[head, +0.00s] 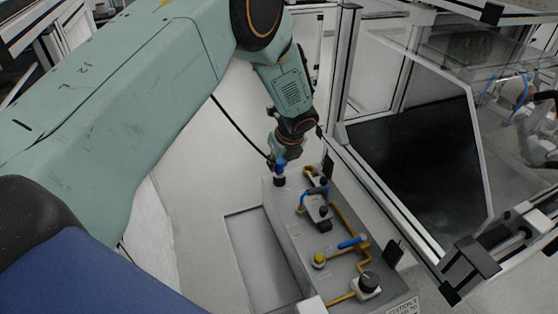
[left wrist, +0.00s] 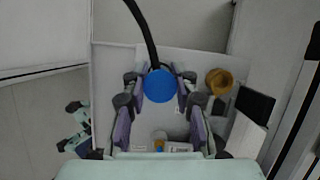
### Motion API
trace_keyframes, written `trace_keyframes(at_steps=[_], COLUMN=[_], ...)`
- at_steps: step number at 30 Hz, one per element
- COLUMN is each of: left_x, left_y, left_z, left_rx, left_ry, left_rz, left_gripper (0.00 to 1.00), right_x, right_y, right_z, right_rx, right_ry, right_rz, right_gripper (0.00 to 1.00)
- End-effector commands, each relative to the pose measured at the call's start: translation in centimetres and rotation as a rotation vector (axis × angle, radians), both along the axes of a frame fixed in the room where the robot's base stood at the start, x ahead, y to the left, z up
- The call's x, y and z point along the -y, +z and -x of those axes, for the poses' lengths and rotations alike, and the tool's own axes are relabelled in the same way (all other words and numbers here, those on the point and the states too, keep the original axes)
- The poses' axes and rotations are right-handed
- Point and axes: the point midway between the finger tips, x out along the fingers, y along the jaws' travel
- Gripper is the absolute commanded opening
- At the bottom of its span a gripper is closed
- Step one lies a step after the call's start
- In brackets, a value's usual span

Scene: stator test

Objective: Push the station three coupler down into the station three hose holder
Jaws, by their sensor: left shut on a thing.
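The station three coupler shows as a blue cap (left wrist: 159,86) between my left gripper's fingers in the left wrist view. In the head view the blue coupler (head: 281,163) is at the far left corner of the grey station box. My left gripper (head: 277,156) is shut on it from above. A black hose (left wrist: 148,35) runs away from the coupler. A dark fitting, apparently the hose holder (head: 279,181), is directly below the coupler on the box top. Whether the coupler is seated in it I cannot tell. My right gripper is not in view.
A brass-coloured cap (left wrist: 219,81) is just right of the fingers. A framed enclosure (head: 400,150) stands close on the right.

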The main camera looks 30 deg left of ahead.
Motion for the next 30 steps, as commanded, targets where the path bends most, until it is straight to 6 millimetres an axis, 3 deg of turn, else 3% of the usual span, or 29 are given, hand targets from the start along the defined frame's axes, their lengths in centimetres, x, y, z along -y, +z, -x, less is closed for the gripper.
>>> trace_keyframes(at_steps=[14,15,24,30], left_x=[0.04,0.04,0.03,0.02], left_y=[-0.63,-0.61,-0.60,-0.61], left_z=[-0.04,-0.05,-0.03,-0.03], left_rx=[0.001,0.001,0.000,0.000], left_ry=[-0.001,-0.001,0.000,0.000], left_rz=[-0.001,-0.001,0.000,0.000], left_gripper=[0.00,0.29,0.55,0.55], right_x=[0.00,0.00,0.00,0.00], right_y=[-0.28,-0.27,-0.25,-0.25], right_z=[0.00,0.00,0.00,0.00], right_rx=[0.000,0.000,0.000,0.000], right_ry=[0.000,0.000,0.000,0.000], right_rz=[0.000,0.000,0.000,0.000], right_gripper=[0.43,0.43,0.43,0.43])
